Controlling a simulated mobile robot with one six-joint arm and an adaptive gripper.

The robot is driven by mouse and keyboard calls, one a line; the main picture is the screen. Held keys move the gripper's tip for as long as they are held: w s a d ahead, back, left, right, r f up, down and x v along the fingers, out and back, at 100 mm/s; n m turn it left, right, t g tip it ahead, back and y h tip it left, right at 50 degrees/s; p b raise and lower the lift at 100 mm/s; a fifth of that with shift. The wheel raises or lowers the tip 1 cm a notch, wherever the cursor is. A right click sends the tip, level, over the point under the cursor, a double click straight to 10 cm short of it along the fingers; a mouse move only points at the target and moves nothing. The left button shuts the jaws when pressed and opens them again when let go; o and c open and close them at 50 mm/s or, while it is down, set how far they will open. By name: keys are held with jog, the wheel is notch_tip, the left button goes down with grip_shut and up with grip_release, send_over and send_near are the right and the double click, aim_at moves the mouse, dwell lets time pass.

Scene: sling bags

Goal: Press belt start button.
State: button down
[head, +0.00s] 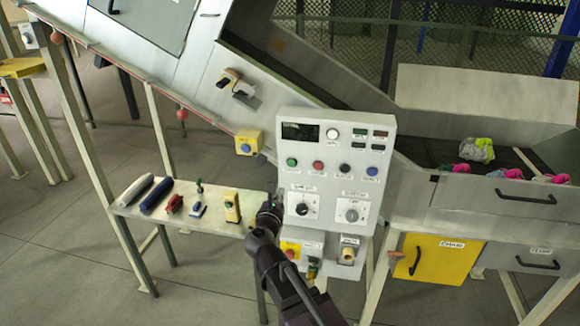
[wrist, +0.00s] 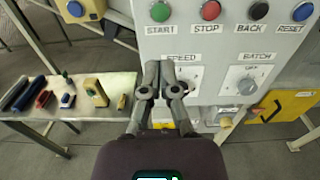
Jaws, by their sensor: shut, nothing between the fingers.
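The green START button (head: 292,162) is at the left end of a row of buttons on the grey control panel (head: 326,268). In the wrist view the START button (wrist: 160,12) is at the top, with its label below it. My gripper (head: 268,208) is beside the panel's left edge, lower than the button. In the wrist view my gripper (wrist: 160,66) is shut and empty, its fingertips below the START label and partly covering the SPEED dial. The fingertips appear apart from the button.
The red STOP button (wrist: 210,10) is just right of START, followed by black and blue buttons. A BATCH dial (wrist: 247,86) is below. A yellow box with a blue button (head: 245,147) is left of the panel. A bench (head: 150,212) holds several small tools.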

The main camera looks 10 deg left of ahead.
aim_at(292, 164)
jog(key=shift+w, duration=0.15)
jog(key=w, duration=1.3)
jog(key=shift+w+d, duration=0.3)
jog(key=shift+w, duration=0.1)
